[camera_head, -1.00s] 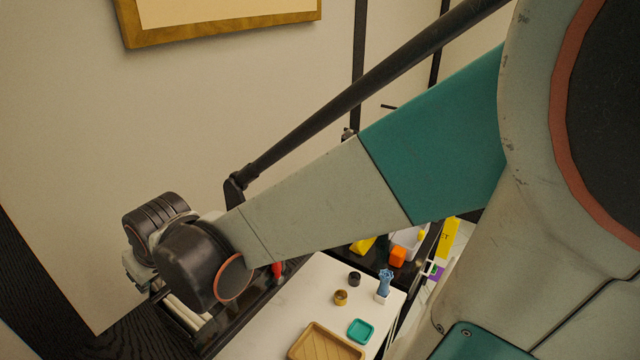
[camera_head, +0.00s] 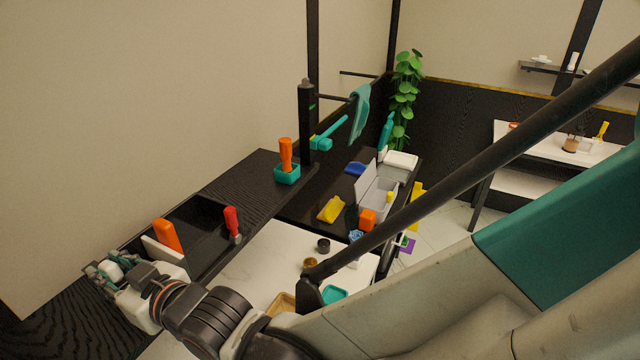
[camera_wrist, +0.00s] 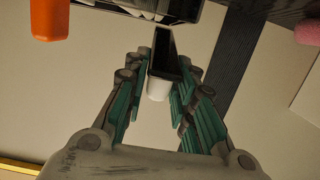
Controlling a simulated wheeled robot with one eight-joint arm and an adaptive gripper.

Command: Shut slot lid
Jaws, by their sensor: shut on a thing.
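My gripper (camera_head: 108,272) is at the lower left in the head view, beside the black counter's recessed slot (camera_head: 195,228). In the wrist view my gripper (camera_wrist: 160,92) has its fingers closed around a dark bar with a white end (camera_wrist: 157,86). I cannot tell whether this bar is part of a lid. A white upright panel (camera_head: 160,250) stands at the slot's near side, close to my gripper. An orange block (camera_head: 167,235) stands behind it; an orange thing also shows at the wrist view's upper left (camera_wrist: 50,18).
A red-handled thing (camera_head: 232,222) stands at the slot's right end. An orange-handled tool sits in a teal holder (camera_head: 287,175) farther along. On the black table, a grey box (camera_head: 378,200) has a raised white lid (camera_head: 366,182). A white table (camera_head: 262,262) holds small cups.

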